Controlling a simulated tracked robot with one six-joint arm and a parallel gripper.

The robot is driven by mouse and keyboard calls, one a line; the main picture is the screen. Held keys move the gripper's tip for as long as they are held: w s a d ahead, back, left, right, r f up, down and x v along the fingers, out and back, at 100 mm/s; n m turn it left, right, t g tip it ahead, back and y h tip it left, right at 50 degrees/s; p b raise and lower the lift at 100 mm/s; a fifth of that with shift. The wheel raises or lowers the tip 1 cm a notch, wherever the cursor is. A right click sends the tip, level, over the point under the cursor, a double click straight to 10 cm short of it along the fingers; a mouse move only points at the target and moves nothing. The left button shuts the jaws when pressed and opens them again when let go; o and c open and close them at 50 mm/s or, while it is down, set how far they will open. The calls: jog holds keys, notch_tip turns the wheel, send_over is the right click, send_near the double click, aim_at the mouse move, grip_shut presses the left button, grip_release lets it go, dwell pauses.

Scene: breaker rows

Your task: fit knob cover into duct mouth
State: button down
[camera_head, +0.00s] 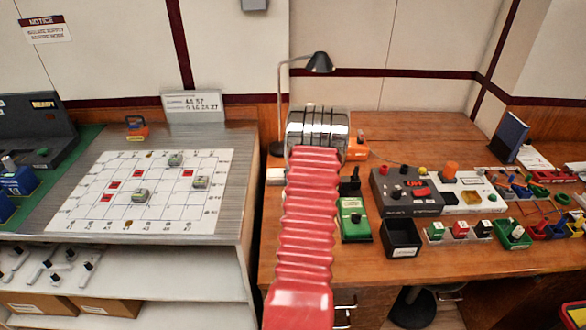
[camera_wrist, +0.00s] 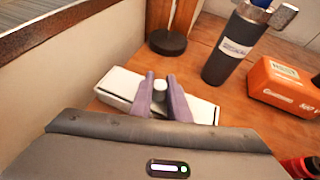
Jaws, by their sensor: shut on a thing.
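In the wrist view, my gripper (camera_wrist: 159,88) has two purple-grey fingers shut on a small pale cylindrical piece (camera_wrist: 160,86), which appears to be the knob cover. Directly below and behind the fingers is a long white box-shaped piece (camera_wrist: 195,103) on the wooden bench, possibly the duct. Its mouth is hidden or cannot be made out, and I cannot tell whether the held piece touches it. In the head view, my arm hides the fingertips and the held piece. A white block (camera_head: 276,176) shows left of my arm there.
A black lamp base (camera_wrist: 167,42), a dark labelled bottle (camera_wrist: 231,46) and an orange box (camera_wrist: 285,88) stand close behind and right of the fingers. A green switch box (camera_head: 354,219) and black bin (camera_head: 400,238) stand right of my arm. A bench edge runs at left.

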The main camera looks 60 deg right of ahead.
jog(key=c, duration=1.7)
grip_release()
jog(key=shift+f, duration=0.1)
jog(key=shift+s+a+r, duration=0.1)
jog(key=shift+r, duration=0.1)
jog(key=v, duration=1.1)
jog(key=shift+s+a+r, duration=0.1)
jog(key=shift+s+a, duration=0.1)
